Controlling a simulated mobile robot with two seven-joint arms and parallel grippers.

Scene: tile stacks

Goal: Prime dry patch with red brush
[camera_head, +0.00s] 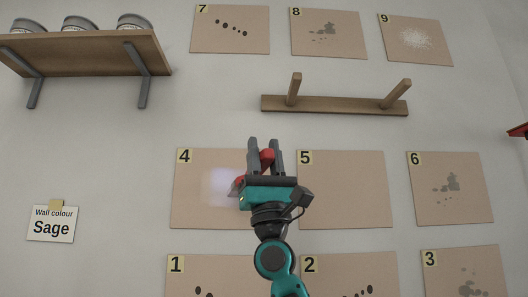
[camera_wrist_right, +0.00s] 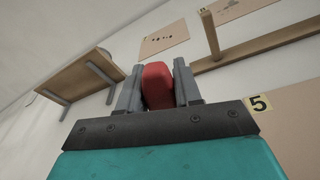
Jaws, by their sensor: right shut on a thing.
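My right gripper (camera_head: 264,146) is in front of the gap between panel 4 (camera_head: 190,210) and panel 5 (camera_head: 350,190). It is shut on the red brush (camera_head: 267,160), whose red handle also shows between the fingers in the right wrist view (camera_wrist_right: 157,85). A red part with a dark edge shows left of the gripper, over panel 4; the rest of the brush is hidden. Panel 4 has a pale bluish-white patch (camera_head: 219,187), just left of that red part. I cannot tell whether brush and panel touch. My left gripper is not in view.
A wooden rail with two pegs (camera_head: 335,105) is above panel 5. A shelf (camera_head: 95,52) with several cans is upper left. Panels 6 (camera_head: 475,210) and 8 (camera_head: 350,48) have grey blotches; panel 9 (camera_head: 395,55) has white speckles. A "Sage" card (camera_head: 42,237) is lower left.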

